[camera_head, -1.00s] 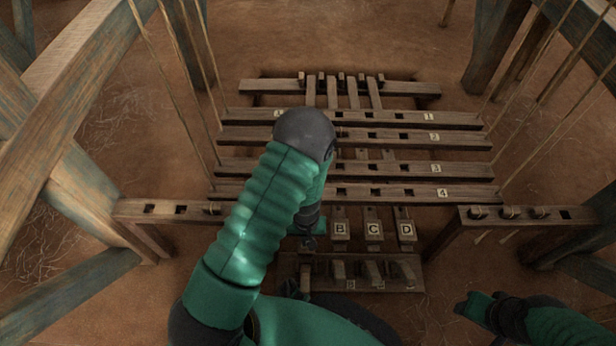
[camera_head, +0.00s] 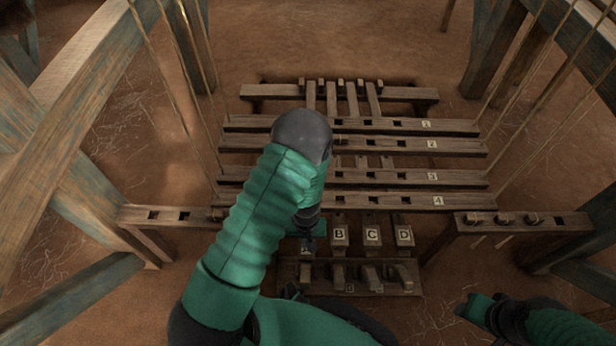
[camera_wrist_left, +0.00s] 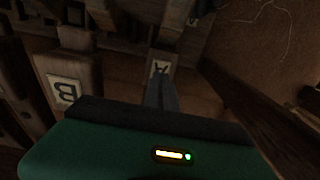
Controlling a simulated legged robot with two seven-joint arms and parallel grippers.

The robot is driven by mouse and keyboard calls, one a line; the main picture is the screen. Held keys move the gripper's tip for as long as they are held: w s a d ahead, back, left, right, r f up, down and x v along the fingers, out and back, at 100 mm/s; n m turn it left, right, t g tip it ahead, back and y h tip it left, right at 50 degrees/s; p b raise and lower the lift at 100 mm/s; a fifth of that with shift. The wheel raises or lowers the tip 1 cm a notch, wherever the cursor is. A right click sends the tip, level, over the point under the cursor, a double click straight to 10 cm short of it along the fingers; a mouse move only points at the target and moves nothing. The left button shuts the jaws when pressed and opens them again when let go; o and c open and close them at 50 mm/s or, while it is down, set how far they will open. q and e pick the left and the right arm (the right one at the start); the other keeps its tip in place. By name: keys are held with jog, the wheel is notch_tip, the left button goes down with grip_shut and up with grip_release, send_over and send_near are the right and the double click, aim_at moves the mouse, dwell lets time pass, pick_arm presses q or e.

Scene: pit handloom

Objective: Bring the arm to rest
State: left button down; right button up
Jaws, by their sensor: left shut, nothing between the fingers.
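My left arm reaches in from the bottom across the middle of the head view. Its gripper (camera_head: 308,240), partly hidden by its wrist, is low by treadle A (camera_head: 307,250). In the left wrist view the fingers (camera_wrist_left: 161,92) are shut and empty, in front of the plate marked A (camera_wrist_left: 160,69). I cannot tell whether they touch the treadle. Treadle B (camera_head: 339,234) is beside it; its plate also shows in the left wrist view (camera_wrist_left: 66,92). My right gripper (camera_head: 474,305) is at the lower right over bare ground; its fingers are unclear.
Treadles C (camera_head: 372,236) and D (camera_head: 403,236) stand to the right. Numbered bars (camera_head: 400,147) with square holes lie beyond, partly behind my left arm. A right bench (camera_head: 570,223) holds several pegs. Cords and timber posts (camera_head: 495,50) flank both sides. Ground at lower right is clear.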

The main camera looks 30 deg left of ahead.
pick_arm(q)
jog(key=shift+r+p, duration=0.35)
jog(key=shift+r, duration=0.4)
jog(key=shift+f, duration=0.1)
pick_arm(e)
jog(key=shift+r, duration=0.65)
pick_arm(q)
jog(key=s+d+r+m+t+p, duration=0.1)
jog(key=r+m+p, duration=0.1)
jog(key=r+p, duration=1.4)
jog(key=s+d+r+m+p, duration=0.2)
jog(key=r+p, duration=1.4)
jog(key=r, duration=1.7)
jog(key=s+d+r+m+t+p, duration=0.1)
jog(key=r+m+p, duration=0.1)
jog(key=r+p, duration=1.5)
notch_tip(320, 180, up, 9)
jog(key=shift+s+d+f+t, duration=0.2)
jog(key=shift+d+t, duration=0.1)
pick_arm(e)
jog(key=w+v, duration=0.3)
jog(key=v, duration=1.3)
jog(key=w+r+v, duration=0.1)
jog(key=w+v, duration=0.3)
jog(key=v, duration=1.2)
jog(key=w+r+v, duration=0.1)
jog(key=w+v, duration=0.2)
jog(key=v, duration=1.3)
jog(key=shift+w+r, duration=0.25)
jog(key=shift+w, duration=0.2)
